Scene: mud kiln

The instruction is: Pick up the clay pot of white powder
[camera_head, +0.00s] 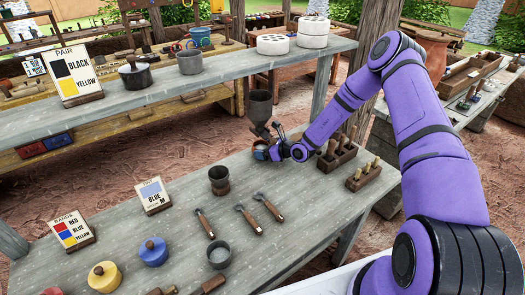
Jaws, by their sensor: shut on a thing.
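My purple arm comes in from the right edge.
A dark funnel-shaped vessel (259,108) stands just behind the pot. Wooden holders with upright pieces (336,158) sit to the right. A dark cup (219,180), several wood-handled tools (247,218) and a grey bowl (219,254) lie nearer. A raised shelf (160,97) runs behind.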

